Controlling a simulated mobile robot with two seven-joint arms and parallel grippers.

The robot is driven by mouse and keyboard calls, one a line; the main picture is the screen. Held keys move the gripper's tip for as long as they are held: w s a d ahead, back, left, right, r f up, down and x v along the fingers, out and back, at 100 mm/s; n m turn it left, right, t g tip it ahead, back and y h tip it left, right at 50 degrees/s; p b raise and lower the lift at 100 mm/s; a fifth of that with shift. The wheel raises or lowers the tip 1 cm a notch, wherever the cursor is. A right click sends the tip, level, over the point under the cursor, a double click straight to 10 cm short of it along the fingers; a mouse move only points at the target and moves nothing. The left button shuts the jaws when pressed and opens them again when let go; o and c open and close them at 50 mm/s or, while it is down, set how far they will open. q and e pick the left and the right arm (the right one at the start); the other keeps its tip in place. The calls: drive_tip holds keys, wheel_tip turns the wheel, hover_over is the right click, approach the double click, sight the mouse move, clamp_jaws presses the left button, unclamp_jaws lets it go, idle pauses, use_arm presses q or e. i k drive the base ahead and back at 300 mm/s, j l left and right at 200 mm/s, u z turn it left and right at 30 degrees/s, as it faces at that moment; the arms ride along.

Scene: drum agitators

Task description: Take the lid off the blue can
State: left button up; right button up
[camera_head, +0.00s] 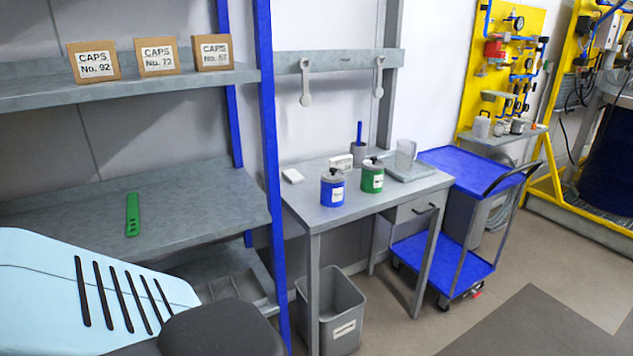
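The blue can (332,190) stands upright on the grey table (400,197) in the middle of the view. It has a white label and a dark grey lid (332,175) with a small knob on top. Neither of my grippers shows in this view. A light blue and dark grey part of my own body fills the lower left corner.
A blue shelf post (267,130) rises left of the table. Behind the cans are a small white box (340,162), a grey cup with a blue tool (358,150) and a scale with a clear beaker (405,155). A grey bin (340,312) and a blue cart (470,165) stand nearby.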

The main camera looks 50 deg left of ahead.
sight(332, 194)
drive_tip(key=u, duration=1.35)
